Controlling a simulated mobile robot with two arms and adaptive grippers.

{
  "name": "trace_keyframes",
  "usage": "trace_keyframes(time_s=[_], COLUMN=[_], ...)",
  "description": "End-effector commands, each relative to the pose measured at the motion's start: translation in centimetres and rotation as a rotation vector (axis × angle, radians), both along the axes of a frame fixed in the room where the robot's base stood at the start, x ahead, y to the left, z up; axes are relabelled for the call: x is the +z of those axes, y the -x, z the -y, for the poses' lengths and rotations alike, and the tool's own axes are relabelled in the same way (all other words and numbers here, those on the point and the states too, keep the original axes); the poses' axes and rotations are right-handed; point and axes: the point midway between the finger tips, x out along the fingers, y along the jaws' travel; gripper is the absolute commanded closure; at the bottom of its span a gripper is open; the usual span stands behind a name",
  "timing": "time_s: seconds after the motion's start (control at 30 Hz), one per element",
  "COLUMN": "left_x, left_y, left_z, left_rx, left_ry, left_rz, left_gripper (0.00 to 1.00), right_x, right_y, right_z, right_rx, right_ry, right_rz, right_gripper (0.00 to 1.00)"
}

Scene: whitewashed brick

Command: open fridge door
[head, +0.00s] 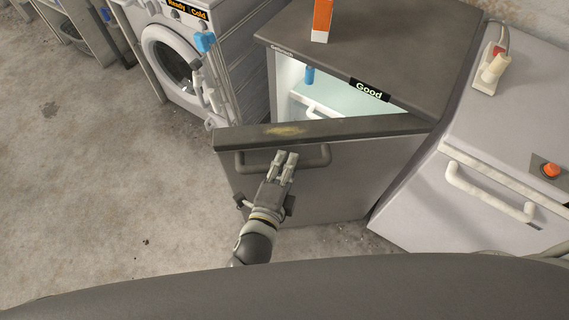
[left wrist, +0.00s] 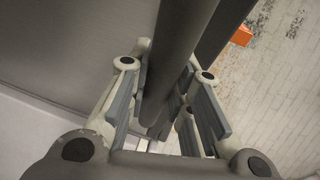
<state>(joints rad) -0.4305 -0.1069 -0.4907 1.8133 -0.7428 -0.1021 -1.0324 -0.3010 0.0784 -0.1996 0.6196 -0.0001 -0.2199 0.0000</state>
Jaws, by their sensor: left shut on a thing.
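The fridge (head: 420,45) is a dark grey box with a lit interior. Its door (head: 345,184) stands partly open, swung out towards me from the right side, with a gap on the left and top showing the inside. A dark bar handle (head: 322,158) runs along the upper front of the door. My left gripper (head: 286,158) is at the middle of this handle, shut on it. In the left wrist view the handle (left wrist: 180,60) passes between the fingers (left wrist: 170,105). My right gripper is not in view.
A washing machine (head: 165,50) stands to the left. A white appliance with a handle (head: 490,190) stands close on the right. An orange carton (head: 321,20) sits on the fridge top, and a blue item (head: 309,75) is inside. Floor at left (head: 80,170) is clear.

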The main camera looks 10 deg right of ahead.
Motion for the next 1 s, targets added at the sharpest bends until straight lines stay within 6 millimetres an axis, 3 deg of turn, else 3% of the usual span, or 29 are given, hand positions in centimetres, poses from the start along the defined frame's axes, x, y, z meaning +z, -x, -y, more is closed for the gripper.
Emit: trace_keyframes(time_s=[0.3, 0.33, 0.5, 0.83, 1.0], left_x=[-0.1, -0.1, 0.0, 0.0, 0.2], left_y=[0.0, 0.0, 0.0, 0.1, 1.5], left_z=[0.0, 0.0, 0.0, 0.0, -0.6], left_rx=[0.001, 0.001, 0.000, 0.000, 0.000], left_ry=[0.000, 0.000, 0.001, 0.001, 0.000], left_rz=[-0.002, -0.002, -0.001, 0.000, -0.002], left_gripper=[1.00, 0.79, 0.58, 0.58, 0.58], right_x=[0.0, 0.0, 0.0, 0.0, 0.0], right_y=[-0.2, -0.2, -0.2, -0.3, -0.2], right_z=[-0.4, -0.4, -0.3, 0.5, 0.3], right_rx=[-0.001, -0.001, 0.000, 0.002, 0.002], right_ry=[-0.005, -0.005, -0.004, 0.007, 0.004], right_rz=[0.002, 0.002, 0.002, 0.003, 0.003], right_gripper=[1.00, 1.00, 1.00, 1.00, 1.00])
